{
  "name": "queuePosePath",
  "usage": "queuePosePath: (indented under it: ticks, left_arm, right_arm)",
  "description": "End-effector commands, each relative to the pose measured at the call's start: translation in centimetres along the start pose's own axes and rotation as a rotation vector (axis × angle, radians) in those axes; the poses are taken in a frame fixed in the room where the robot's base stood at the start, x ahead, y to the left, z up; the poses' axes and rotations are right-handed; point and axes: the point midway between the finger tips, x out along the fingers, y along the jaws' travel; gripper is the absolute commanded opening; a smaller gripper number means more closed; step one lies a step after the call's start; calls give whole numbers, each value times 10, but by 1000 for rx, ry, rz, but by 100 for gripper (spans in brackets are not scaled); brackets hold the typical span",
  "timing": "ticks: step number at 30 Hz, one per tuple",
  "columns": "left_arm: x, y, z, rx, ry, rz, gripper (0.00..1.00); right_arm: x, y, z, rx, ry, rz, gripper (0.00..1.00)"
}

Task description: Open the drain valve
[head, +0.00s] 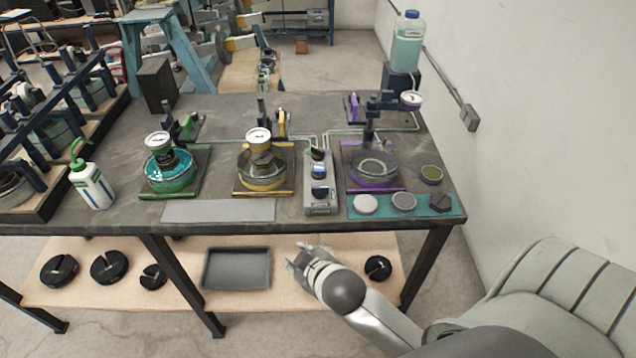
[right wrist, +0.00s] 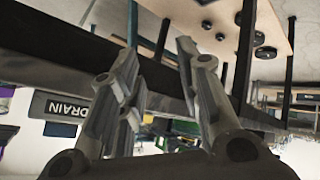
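A dark label plate reading DRAIN (right wrist: 62,107) shows at the left of the right wrist view. I cannot make out the drain valve itself for certain in either view. In the head view, a green lever (head: 188,125), a yellow lever (head: 281,123) and a purple lever (head: 353,107) stand behind three glass vessels on the table. My right gripper (head: 297,260) is in front of the table's front edge, apart from everything on the table. In the right wrist view its fingers (right wrist: 158,62) are spread, with nothing between them. My left gripper is not in view.
The workbench (head: 120,212) carries a grey switch box (head: 319,205), a teal mat (head: 425,212) with several discs, and a white bottle (head: 96,190). A lower shelf (head: 190,302) holds a tray (head: 237,250) and black weights. A wall (head: 540,120) bounds the right side.

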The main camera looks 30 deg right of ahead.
Motion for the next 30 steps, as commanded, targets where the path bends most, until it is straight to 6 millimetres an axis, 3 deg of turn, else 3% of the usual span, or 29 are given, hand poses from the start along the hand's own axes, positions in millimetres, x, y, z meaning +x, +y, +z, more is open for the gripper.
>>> queuePosePath:
  ticks: [1,3,6,9,13,16,20,25,29,30]
  left_arm:
    - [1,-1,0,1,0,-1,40]
    - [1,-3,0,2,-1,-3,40]
    - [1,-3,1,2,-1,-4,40]
    - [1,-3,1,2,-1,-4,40]
    - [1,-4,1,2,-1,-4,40]
    - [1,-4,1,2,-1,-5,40]
    - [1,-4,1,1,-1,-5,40]
    - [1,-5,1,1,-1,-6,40]
    - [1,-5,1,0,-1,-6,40]
    - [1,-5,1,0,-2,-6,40]
  right_arm:
    - [-7,22,-53,-76,149,72,32]
    - [-23,44,-121,-196,356,173,32]
    - [-56,59,-207,-386,638,308,32]
    - [-94,54,-272,-593,893,423,32]
    - [-140,28,-328,-890,1187,544,32]
    - [-167,-3,-349,-1144,1387,611,32]
    - [-180,-43,-350,-1507,1600,651,32]
    - [-161,-74,-317,-2032,1784,591,32]
    - [-125,-64,-279,-2456,1824,429,32]
    - [-112,-54,-266,2526,-1772,-346,32]
